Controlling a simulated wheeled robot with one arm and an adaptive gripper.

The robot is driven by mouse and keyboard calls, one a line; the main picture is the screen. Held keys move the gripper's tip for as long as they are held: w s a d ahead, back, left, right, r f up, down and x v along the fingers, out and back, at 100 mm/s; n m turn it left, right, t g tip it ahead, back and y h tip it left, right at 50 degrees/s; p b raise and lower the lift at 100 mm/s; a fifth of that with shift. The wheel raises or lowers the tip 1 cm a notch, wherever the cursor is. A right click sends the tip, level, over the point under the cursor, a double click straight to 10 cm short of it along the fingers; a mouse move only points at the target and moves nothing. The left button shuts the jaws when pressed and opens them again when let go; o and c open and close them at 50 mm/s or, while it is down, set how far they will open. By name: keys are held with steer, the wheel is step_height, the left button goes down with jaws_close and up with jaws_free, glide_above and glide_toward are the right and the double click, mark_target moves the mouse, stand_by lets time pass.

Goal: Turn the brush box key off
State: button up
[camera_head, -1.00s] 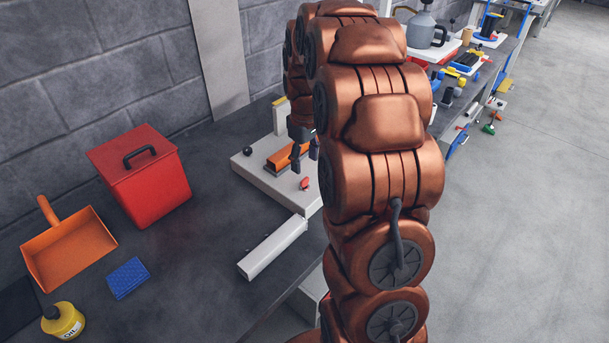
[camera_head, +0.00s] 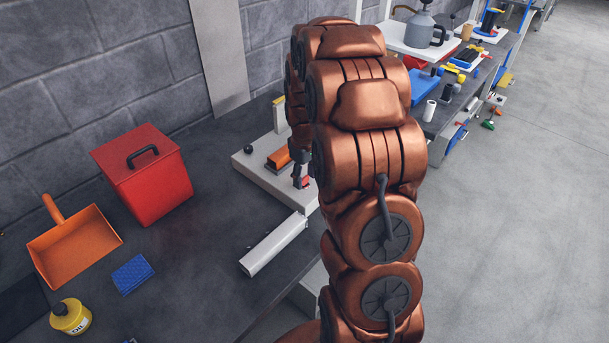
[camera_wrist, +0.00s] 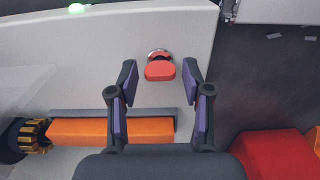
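The red key (camera_wrist: 160,70) sits in a round metal lock on a pale panel in the wrist view. In the head view the key (camera_head: 306,182) is partly hidden by my gripper. My gripper (camera_wrist: 161,80) is open, with its two purple-padded fingers on either side of the key. The fingertips look close to the key, with gaps on both sides. In the head view my gripper (camera_head: 300,168) is over the front right of the white brush box base (camera_head: 258,172). An orange block (camera_wrist: 110,131) lies beside the key in the wrist view. A green light (camera_wrist: 78,9) glows on the panel.
A white channel (camera_head: 273,246) lies in front of the base. A red lidded box (camera_head: 150,190), an orange dustpan (camera_head: 75,250), a blue sponge (camera_head: 132,274) and an oil bottle (camera_head: 70,317) are on the bench to the left.

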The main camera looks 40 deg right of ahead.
jaws_close()
steer(key=shift+f+b, duration=0.1)
steer(key=shift+b, duration=0.35)
steer(key=shift+f+m+b, duration=0.15)
steer(key=shift+m+b, duration=0.55)
steer(key=shift+b, duration=0.05)
steer(key=shift+m+b, duration=0.8)
steer(key=shift+b, duration=0.2)
steer(key=m+b, duration=0.4)
steer(key=m, duration=0.1)
steer(key=shift+b, duration=0.35)
steer(key=m+b, duration=0.2)
steer(key=m, duration=0.6)
steer(key=m+b, duration=0.1)
steer(key=shift+r+m, duration=0.25)
steer(key=shift+m, duration=0.15)
